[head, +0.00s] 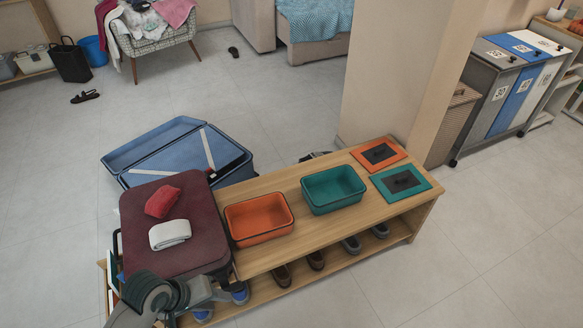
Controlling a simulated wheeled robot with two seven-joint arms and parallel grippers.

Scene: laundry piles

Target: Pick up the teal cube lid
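The teal cube lid (401,181) is a flat teal square with a dark middle panel. It lies flat on the right end of the wooden bench (330,222), in front of a similar orange lid (379,153). A teal open bin (333,188) stands just left of it, and an orange open bin (258,218) stands further left. My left gripper (208,293) is low at the bottom left, by the bench's front left end, far from the teal lid. Its fingers are too unclear to tell open from shut. My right gripper is out of view.
A dark red suitcase (172,251) with a red cloth (162,201) and a white folded cloth (170,234) covers the bench's left end. An open blue suitcase (175,150) lies behind. Shoes sit on the lower shelf. A wall pillar (395,80) rises behind the lids. Floor in front is clear.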

